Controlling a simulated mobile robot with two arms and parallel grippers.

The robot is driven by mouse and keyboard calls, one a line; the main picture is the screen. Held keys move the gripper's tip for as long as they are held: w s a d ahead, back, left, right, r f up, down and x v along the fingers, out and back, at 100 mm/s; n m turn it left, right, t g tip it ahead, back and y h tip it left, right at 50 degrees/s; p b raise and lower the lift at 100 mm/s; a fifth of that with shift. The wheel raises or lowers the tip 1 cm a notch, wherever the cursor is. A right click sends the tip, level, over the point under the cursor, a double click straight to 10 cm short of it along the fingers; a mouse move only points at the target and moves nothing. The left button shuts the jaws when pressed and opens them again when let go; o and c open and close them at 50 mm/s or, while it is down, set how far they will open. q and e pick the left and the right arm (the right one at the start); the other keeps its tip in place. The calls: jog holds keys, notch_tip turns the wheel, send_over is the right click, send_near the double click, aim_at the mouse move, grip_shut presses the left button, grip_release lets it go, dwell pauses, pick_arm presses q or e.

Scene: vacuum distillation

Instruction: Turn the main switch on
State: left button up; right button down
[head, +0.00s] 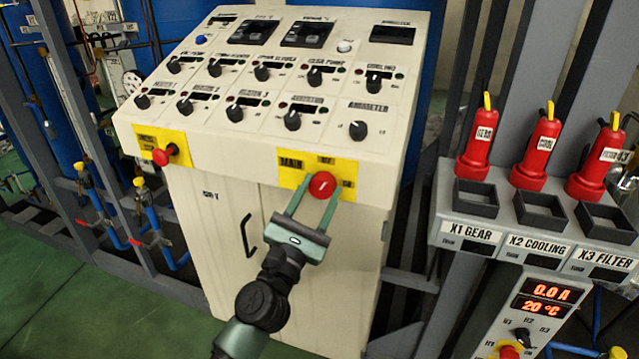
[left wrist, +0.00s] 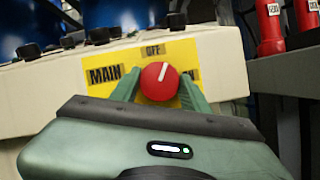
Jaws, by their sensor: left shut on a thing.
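The main switch is a round red knob (head: 322,185) on a yellow plate (head: 347,166) marked MAIN, on the front edge of the cream control cabinet. My left gripper (head: 318,192) reaches up to it with one finger on each side of the knob, shut on it. In the left wrist view the red knob (left wrist: 160,81) sits between the two green fingertips. Its white mark points up and slightly right, close to the OFF label (left wrist: 153,50). The label on the right is partly hidden by a finger. My right gripper is not in view.
A second yellow plate with a red button (head: 161,157) is at the cabinet's left front. Several black knobs cover the sloped panel (head: 330,128). At right, red plugs (head: 478,145) stand above grey sockets (head: 475,199). Pipes with valves stand at left; green floor (head: 130,315) is clear.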

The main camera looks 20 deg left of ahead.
pick_arm(q)
jog(key=m+h+p, duration=0.1)
jog(key=m, duration=0.2)
jog(key=m+g+h+p, duration=0.1)
jog(key=m+p, duration=0.1)
jog(key=m, duration=0.1)
jog(key=m+g+h+p, duration=0.1)
jog(key=m+p, duration=0.1)
jog(key=shift+a+r+m+h, duration=0.15)
jog(key=shift+r+m+h, duration=0.1)
jog(key=shift+m+h, duration=0.15)
jog(key=m+g+p, duration=0.1)
jog(key=m+p, duration=0.2)
jog(key=m, duration=0.1)
jog(key=shift+m+g+h+p, duration=0.3)
jog(key=shift+g+h+p, duration=0.1)
jog(key=shift+f+m+g+p, duration=0.1)
jog(key=shift+m+g+p, duration=0.3)
jog(key=shift+m+p, duration=0.45)
jog(key=o, duration=1.4)
jog(key=shift+c, duration=0.2)
